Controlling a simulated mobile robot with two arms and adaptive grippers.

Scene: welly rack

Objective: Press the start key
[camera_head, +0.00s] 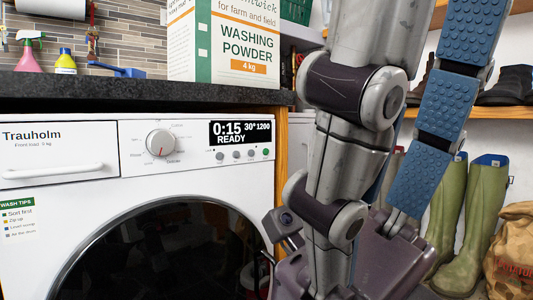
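The white washing machine (190,195) stands at the left under a dark worktop. Its panel has a dial (160,142) and a black display (240,133) reading 0:15, 30°, 1200 and READY. Below the display is a row of small round keys; the rightmost is green (265,153) and looks like the start key, though its label is too small to read. Nothing touches the keys.
Green wellies (478,210) and a brown sack (512,250) stand at the right. Space before the panel is clear.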

